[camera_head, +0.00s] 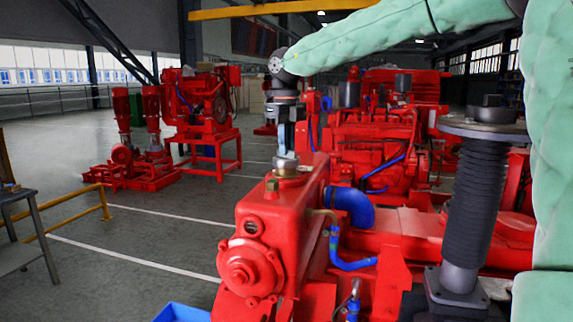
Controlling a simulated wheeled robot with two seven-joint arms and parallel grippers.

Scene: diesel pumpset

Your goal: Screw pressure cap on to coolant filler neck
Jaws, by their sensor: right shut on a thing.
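My right gripper (287,145) comes down from above at the end of the green-sleeved arm. It is shut on the pressure cap (287,163), a small metallic disc. The cap is directly over the coolant filler neck (291,173), a brass-coloured ring on top of the red tank (283,208). The cap seems to sit at the neck, but I cannot tell whether it is seated or threaded. The fingers hide part of the cap. My left gripper is not in view.
The red engine (375,145) lies behind and right of the tank, with a blue hose (352,205) close by. A dark ribbed column (475,195) with a round flange stands at right. A blue container (181,312) shows at the bottom.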

